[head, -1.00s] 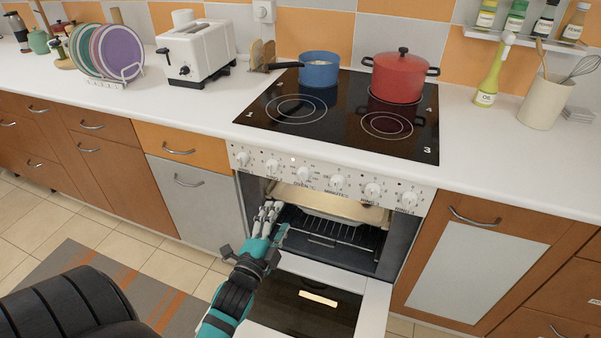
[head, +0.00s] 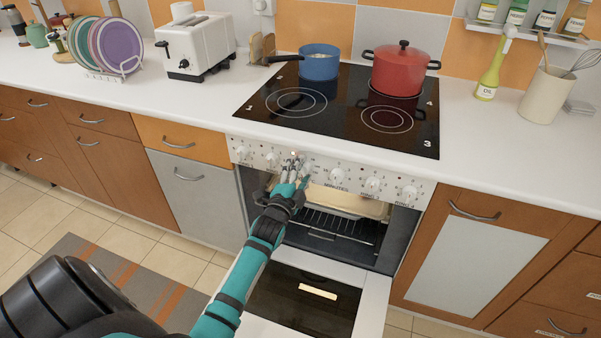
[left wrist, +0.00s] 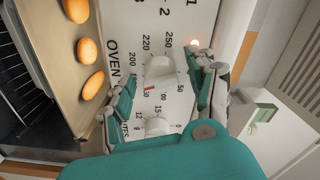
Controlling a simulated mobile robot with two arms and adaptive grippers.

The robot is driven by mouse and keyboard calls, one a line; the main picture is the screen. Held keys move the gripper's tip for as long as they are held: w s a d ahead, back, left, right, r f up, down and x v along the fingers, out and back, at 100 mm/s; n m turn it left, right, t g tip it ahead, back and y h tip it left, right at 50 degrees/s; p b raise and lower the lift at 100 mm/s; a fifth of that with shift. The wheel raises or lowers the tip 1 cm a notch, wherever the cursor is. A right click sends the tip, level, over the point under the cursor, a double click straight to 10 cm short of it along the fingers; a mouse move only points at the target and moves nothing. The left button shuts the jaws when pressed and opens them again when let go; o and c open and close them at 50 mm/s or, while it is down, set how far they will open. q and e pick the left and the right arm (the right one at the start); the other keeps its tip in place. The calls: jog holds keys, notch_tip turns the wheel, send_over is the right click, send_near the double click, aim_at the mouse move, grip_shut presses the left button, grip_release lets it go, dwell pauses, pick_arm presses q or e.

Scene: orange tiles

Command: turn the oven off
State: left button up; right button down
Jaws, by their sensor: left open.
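The oven's control panel (head: 247,158) carries a row of white knobs. My left gripper (head: 291,172) is open in front of this panel in the head view and hides part of it. In the left wrist view, the oven knob (left wrist: 160,70) sits between the spread fingers of my left gripper (left wrist: 168,82), beside the word OVEN and a temperature scale. The knob has a red mark; the exact setting is hard to read. A small lamp (left wrist: 194,43) glows on the panel. The oven door (head: 345,300) hangs open below. My right gripper is not in view.
A tray (left wrist: 78,112) with several round baked pieces is inside the oven, above a wire rack (head: 335,228). A blue pan (head: 319,66) and a red pot (head: 397,75) stand on the hob (head: 335,120). The open door takes up floor room in front.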

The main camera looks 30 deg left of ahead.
pick_arm(q)
jog(key=c, duration=1.1)
jog(key=shift+c, duration=0.2)
